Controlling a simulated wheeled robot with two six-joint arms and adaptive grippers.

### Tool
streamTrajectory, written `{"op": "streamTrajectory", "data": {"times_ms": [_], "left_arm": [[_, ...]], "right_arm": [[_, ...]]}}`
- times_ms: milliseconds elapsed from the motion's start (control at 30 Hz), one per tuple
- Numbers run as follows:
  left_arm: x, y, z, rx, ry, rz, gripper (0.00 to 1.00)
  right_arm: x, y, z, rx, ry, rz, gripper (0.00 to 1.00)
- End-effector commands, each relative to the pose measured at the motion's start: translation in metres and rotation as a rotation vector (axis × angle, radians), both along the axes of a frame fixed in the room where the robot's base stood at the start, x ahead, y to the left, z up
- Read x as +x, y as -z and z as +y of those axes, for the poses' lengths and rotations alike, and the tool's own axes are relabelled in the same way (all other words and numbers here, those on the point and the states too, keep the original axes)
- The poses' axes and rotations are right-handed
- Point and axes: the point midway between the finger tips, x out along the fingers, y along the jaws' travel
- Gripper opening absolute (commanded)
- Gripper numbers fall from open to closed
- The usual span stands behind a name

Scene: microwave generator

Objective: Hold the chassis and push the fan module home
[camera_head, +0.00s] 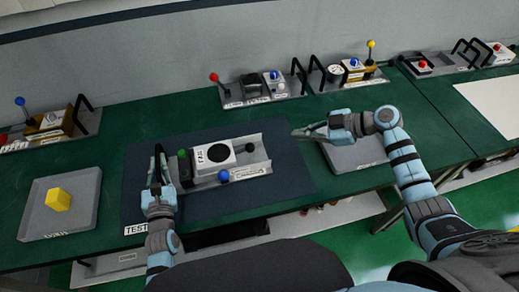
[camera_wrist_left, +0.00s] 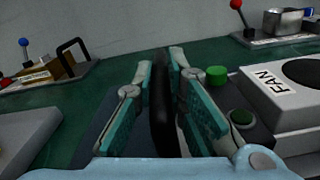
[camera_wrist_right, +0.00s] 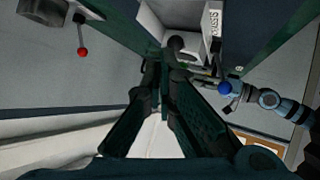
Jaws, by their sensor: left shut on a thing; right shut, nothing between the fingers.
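The grey chassis (camera_head: 262,158) lies on the dark mat with a black upright handle at its left end. The white fan module (camera_head: 214,157), labelled FAN, sits in it; the module also shows at the right of the left wrist view (camera_wrist_left: 283,88). My left gripper (camera_head: 156,172) is shut on the black handle (camera_wrist_left: 161,115). My right gripper (camera_head: 297,133) is shut and empty, apart from the chassis, off its right end and pointing left toward it. How deep the module is seated cannot be told.
Another grey tray (camera_head: 352,154) lies under my right forearm. Blue (camera_head: 223,176) and green (camera_head: 182,154) knobs stand beside the module. Several fixtures with ball levers line the back.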

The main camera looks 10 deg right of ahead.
Motion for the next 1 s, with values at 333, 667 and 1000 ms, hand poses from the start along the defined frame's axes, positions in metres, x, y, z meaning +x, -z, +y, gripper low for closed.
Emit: {"op": "streamTrajectory", "data": {"times_ms": [333, 667, 1000], "left_arm": [[-0.001, 0.003, -0.001, 0.000, 0.001, 0.008, 0.00], [-0.001, 0.003, -0.001, 0.000, 0.001, 0.008, 0.35], [-0.005, 0.002, -0.001, 0.000, 0.000, 0.004, 0.35]], "right_arm": [[-0.014, -0.016, -0.023, 0.001, 0.000, 0.000, 0.00], [-0.014, -0.016, -0.023, 0.001, 0.000, 0.000, 0.00], [-0.014, -0.016, -0.022, 0.001, 0.000, 0.000, 0.00]]}}
